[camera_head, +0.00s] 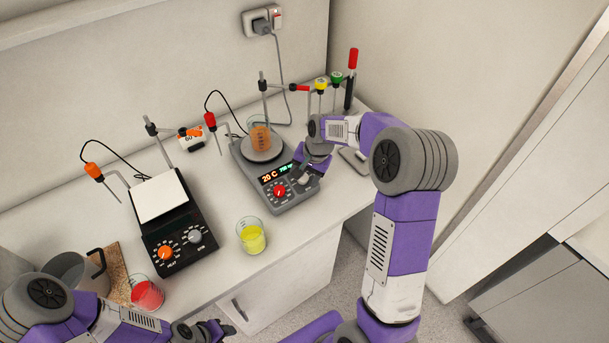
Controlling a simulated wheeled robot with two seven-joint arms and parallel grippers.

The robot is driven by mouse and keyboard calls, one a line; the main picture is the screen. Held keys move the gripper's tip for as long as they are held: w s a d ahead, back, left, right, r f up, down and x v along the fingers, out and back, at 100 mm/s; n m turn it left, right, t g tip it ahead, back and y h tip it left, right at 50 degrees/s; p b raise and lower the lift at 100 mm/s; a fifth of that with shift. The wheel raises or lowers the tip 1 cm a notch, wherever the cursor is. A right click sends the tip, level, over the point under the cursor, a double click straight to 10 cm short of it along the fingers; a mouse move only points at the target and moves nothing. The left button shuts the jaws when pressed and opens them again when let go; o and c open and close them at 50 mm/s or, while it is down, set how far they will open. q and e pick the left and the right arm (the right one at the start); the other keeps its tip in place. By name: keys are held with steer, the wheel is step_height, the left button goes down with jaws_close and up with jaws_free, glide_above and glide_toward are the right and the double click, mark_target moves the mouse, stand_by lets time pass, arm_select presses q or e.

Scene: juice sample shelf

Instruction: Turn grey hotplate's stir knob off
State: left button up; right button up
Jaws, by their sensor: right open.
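The grey hotplate (296,199) stands on the bench at the middle, with a beaker of orange liquid (261,139) on its round plate. Its front panel has a lit display (272,176) reading 20 C in orange, with a small green reading beside it. A red knob (280,191) shows at the panel's left. The panel's right part, where a second knob could sit, is hidden by my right gripper (303,175). That gripper is open, pointing down at the panel; contact cannot be told. My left gripper (205,331) is low at the bottom edge, away from the hotplate.
A black hotplate (180,251) with a white top and orange and grey knobs stands to the left. A yellow-liquid beaker (252,236) stands between the hotplates near the bench edge. A red-liquid beaker (147,293) and metal pot (75,270) are front left. Probe stands rise behind.

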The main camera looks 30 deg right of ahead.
steer(key=c, duration=1)
steer(key=shift+c, duration=0.2)
steer(key=n, duration=0.4)
steer(key=shift+g+p, duration=0.3)
steer(key=shift+p, duration=0.1)
steer(key=n+h, duration=0.1)
steer(key=n, duration=0.3)
steer(key=shift+w+n, duration=0.1)
steer(key=shift+n, duration=0.2)
steer(key=n+h, duration=0.1)
steer(key=n, duration=0.7)
steer(key=shift+n+h, duration=0.4)
